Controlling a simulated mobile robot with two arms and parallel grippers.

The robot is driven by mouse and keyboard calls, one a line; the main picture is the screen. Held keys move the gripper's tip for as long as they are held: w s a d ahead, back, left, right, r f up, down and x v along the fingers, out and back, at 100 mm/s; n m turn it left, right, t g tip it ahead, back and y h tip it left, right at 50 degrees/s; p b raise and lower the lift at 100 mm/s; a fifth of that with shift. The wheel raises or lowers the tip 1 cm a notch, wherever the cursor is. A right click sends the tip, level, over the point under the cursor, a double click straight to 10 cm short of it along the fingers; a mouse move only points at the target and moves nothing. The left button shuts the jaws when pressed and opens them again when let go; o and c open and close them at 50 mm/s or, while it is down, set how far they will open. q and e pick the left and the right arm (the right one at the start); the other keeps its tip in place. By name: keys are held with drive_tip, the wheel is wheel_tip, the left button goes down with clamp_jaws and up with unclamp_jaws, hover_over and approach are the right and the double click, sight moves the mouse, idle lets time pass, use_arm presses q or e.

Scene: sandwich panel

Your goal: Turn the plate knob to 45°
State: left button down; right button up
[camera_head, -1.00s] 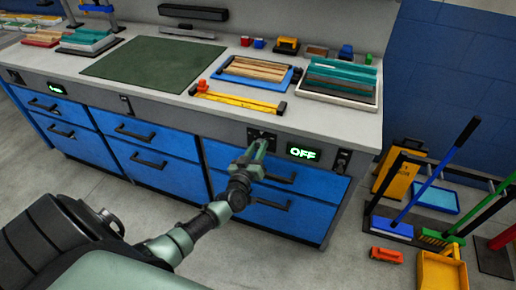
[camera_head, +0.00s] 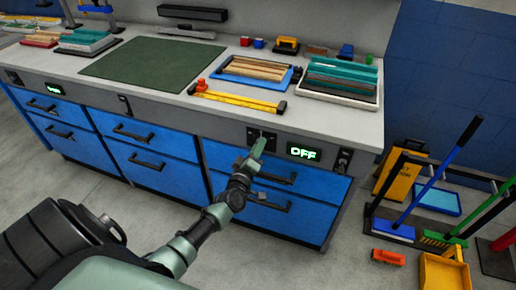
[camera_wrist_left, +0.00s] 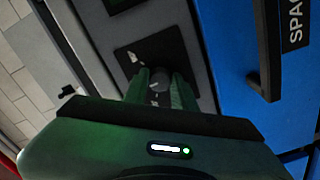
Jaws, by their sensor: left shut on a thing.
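A display (camera_head: 304,152) to the right of the panel reads OFF in green. The knob's angle cannot be read clearly. My right gripper is not in view.
Blue drawers (camera_head: 155,137) with dark protruding handles (camera_head: 265,174) lie just below the panel. A dark switch (camera_head: 343,159) sits right of the display. Brooms (camera_head: 435,170) and bins stand on the floor at the right.

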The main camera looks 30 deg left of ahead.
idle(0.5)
use_arm(q)
drive_tip(key=c, duration=1.1)
unclamp_jaws()
drive_tip(key=shift+c, duration=0.2)
drive_tip(key=v, duration=0.8)
drive_tip(key=shift+w, duration=0.1)
